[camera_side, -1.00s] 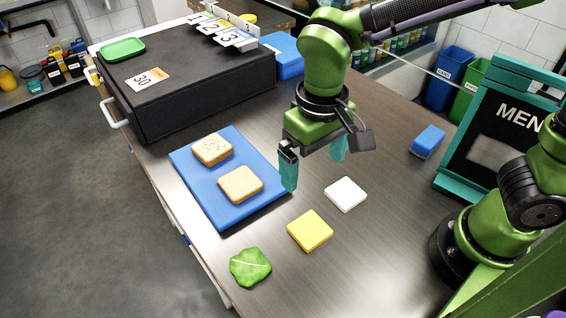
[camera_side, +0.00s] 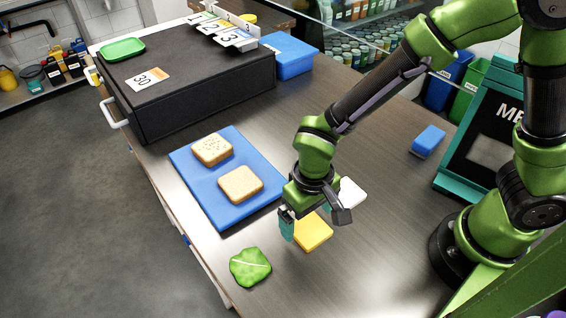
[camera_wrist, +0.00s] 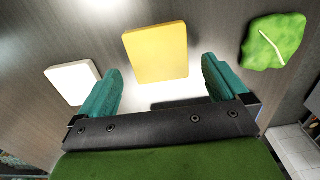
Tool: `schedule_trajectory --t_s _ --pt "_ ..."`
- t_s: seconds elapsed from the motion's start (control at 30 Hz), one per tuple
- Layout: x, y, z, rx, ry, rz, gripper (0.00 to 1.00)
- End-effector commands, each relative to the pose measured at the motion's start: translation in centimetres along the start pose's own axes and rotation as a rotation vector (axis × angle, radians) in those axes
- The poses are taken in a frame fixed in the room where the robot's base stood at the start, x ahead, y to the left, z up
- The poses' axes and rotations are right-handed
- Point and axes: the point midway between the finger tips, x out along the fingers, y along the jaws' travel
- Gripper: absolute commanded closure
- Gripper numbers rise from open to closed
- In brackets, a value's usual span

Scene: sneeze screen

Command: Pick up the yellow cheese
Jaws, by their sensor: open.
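The yellow cheese (camera_side: 314,233) is a flat square slice lying on the dark counter, partly hidden behind my gripper in the side view. In the wrist view the cheese (camera_wrist: 157,53) lies ahead of and between the fingers. My gripper (camera_side: 308,227) points down, just above the counter at the cheese's back left side. Its two teal fingers, which also show in the wrist view (camera_wrist: 163,85), are spread wide with nothing between them.
A white slice (camera_side: 351,194) lies behind the cheese, close to my gripper. A green lettuce leaf (camera_side: 250,267) lies to the front left. A blue board (camera_side: 218,212) holds two bread slices. A blue sponge (camera_side: 428,141) and a menu sign (camera_side: 480,140) stand right.

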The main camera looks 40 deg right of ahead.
Motion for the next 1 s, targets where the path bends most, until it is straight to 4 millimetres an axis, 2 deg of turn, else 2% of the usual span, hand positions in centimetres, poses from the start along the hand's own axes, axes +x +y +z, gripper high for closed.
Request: schedule_trajectory --t_s 0.13,0.4,0.47,0.77,0.8,1.0 --pt "1.8 0.0 0.0 0.001 -0.001 0.001 0.00" --pt "2.0 0.0 0.0 0.001 0.001 -0.001 0.00" --pt "2.0 0.0 0.0 0.001 0.001 -0.001 0.08" --pt "2.0 0.0 0.0 0.000 0.001 -0.002 0.54" --pt "2.0 0.0 -0.1 0.000 0.002 -0.002 0.57" --pt "1.9 0.0 -0.1 0.000 0.002 -0.002 0.57"
